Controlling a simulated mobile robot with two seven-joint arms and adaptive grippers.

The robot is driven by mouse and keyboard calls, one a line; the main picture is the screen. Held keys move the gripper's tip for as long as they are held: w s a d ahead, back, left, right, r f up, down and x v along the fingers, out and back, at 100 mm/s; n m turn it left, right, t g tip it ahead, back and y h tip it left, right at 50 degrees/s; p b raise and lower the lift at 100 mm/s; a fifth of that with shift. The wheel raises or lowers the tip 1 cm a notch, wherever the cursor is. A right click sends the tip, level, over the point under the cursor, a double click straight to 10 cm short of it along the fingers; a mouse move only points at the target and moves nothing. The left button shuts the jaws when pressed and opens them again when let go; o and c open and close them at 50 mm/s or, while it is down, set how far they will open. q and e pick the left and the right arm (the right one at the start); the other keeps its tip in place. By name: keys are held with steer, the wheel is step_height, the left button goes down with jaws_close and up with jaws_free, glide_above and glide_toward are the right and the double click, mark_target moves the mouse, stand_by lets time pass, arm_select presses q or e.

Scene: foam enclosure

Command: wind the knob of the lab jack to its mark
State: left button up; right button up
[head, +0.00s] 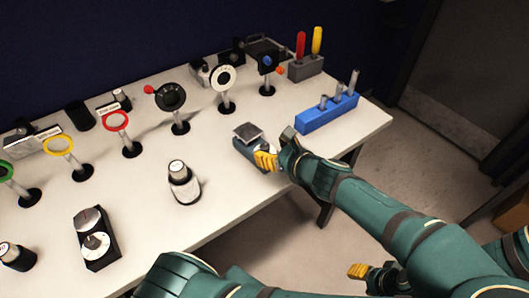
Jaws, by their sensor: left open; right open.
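The lab jack (247,133) stands near the front edge of the white table, right of centre. Its square grey top plate and part of a blue-grey body show. Its knob and the mark cannot be made out; my gripper covers the right side.
Several dials and rings on posts line the back. The tabletop between the jack and white-based device is clear.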

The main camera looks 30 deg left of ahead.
mark_target(264, 145)
arm_select(q)
steer(key=b+x, duration=0.2)
steer(key=x, duration=0.1)
steer(key=shift+f, duration=0.1)
steer(key=shift+w+a+b, duration=0.2)
steer(key=shift+a+b, duration=0.1)
steer(key=shift+a, duration=0.1)
steer(key=shift+o, duration=0.2)
jaws_close()
